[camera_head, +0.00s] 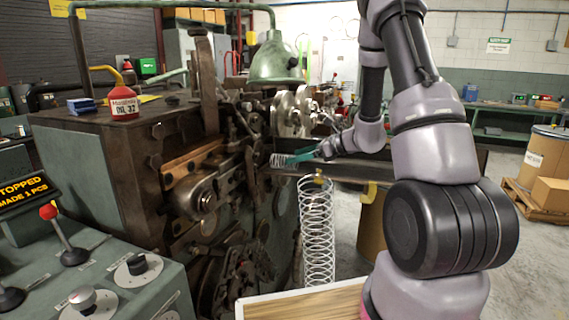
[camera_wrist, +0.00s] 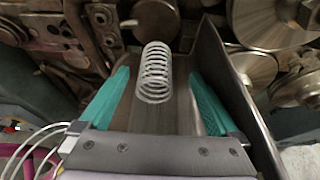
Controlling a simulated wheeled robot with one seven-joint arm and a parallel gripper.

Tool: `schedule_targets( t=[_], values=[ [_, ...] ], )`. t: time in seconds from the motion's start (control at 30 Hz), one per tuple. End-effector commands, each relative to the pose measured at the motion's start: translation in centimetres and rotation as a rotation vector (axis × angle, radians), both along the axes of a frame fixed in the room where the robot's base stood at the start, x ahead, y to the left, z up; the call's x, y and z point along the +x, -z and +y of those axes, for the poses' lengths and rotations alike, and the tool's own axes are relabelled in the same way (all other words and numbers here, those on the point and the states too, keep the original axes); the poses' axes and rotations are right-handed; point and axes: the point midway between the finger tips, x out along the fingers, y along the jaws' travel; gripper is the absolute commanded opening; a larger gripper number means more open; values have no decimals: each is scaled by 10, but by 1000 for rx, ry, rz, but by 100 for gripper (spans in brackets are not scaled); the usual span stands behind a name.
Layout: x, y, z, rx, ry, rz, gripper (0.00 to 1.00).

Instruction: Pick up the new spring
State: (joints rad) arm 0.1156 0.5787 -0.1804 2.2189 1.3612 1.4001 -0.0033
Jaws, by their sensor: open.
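The new spring, a small bright wire coil (camera_wrist: 155,85), lies lengthwise in a metal trough in the wrist view. In the head view its coils (camera_head: 279,160) show at the left end of the trough beside the coiling machine. My gripper (camera_head: 312,154) is open, with its teal fingers low over the trough just right of the spring. In the wrist view the fingers of my gripper (camera_wrist: 159,76) stand one on each side of the spring's near part, with gaps on both sides. The spring's far end reaches beyond the fingertips.
The trough's raised dark wall (camera_wrist: 222,75) runs close to the right finger. The coiling machine (camera_head: 190,165) stands left of my gripper. A wood-topped surface (camera_head: 305,303) is in the foreground.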

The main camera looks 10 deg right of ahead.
Motion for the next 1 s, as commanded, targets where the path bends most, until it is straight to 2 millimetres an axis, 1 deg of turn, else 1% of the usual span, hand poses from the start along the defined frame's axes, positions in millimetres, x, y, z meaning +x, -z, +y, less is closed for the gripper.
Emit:
schedule_targets(
  t=[0.03, 0.27, 0.4, 0.5, 0.63, 0.83, 0.87, 0.9, 0.97, 1.0],
  values=[
    [3, 3, 6, 0, -2, 0, 97],
    [11, 11, 21, -1, -4, 0, 97],
    [18, 23, 39, 0, -5, 2, 97],
    [26, 27, 48, 0, -4, -1, 97],
    [29, 30, 53, -1, -3, 0, 97],
    [30, 29, 53, -1, -2, -1, 97],
    [30, 29, 53, -1, -2, -1, 86],
    [30, 29, 53, -1, -2, -1, 71],
    [29, 29, 53, -1, -2, -1, 48],
    [30, 29, 53, -1, -2, -1, 32]
  ],
)
